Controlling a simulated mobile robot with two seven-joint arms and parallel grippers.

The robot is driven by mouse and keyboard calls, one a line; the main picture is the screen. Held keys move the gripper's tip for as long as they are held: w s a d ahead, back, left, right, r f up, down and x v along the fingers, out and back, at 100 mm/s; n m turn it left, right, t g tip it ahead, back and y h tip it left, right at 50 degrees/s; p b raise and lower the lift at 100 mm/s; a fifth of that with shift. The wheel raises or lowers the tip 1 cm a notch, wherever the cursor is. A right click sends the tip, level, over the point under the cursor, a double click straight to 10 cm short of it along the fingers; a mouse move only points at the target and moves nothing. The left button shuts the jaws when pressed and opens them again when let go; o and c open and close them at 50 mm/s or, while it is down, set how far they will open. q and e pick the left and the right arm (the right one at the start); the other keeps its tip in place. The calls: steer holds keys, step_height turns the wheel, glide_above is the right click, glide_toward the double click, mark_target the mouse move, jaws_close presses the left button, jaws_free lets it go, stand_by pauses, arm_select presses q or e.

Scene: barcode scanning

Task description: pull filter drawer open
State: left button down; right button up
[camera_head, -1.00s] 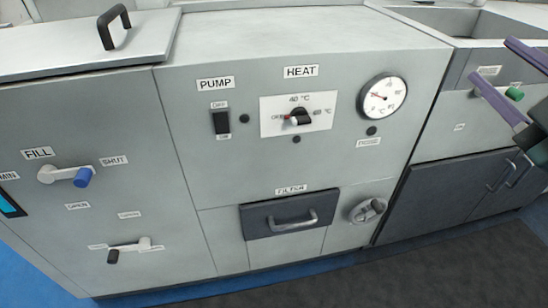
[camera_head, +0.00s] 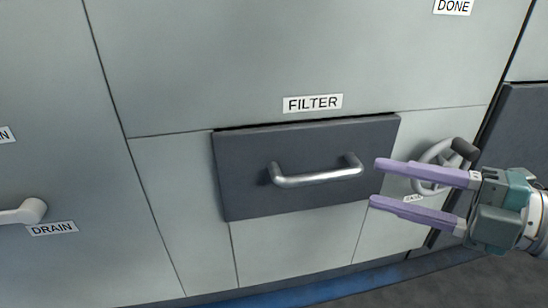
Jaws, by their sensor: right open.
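The filter drawer (camera_head: 240,185) is a dark grey panel in the light grey cabinet, below the FILTER label (camera_head: 312,103). Its front looks closed, about flush with the cabinet. Its silver bar handle (camera_head: 318,178) runs across the middle of the front. My right gripper (camera_head: 374,182) comes in from the right with two purple fingers, one above the other. It is open and empty. In the picture its fingertips are just right of the handle's right end, apart from it. The fingers cover a little of the cabinet. My left gripper is not in view.
A round grey handwheel (camera_head: 432,165) with a dark knob is partly behind my right gripper. A white DRAIN lever (camera_head: 25,211) is at the left edge. A DONE label (camera_head: 453,7) is at the top right.

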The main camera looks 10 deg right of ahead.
mark_target(326, 180)
steer(key=b+x, duration=0.1)
steer(key=x, duration=0.2)
steer(key=f+b+x, duration=0.1)
steer(key=b+x, duration=0.1)
steer(key=x, duration=0.1)
steer(key=b+x, duration=0.1)
steer(key=x, duration=0.2)
steer(key=shift+s+a+f+b, duration=0.15)
steer(key=shift+a+f+b, duration=0.1)
steer(key=shift+b, duration=0.15)
steer(key=shift+w+a+r, duration=0.1)
steer(key=shift+w+a, duration=0.15)
steer(key=shift+c, duration=0.4)
jaws_close()
stand_by(0.3)
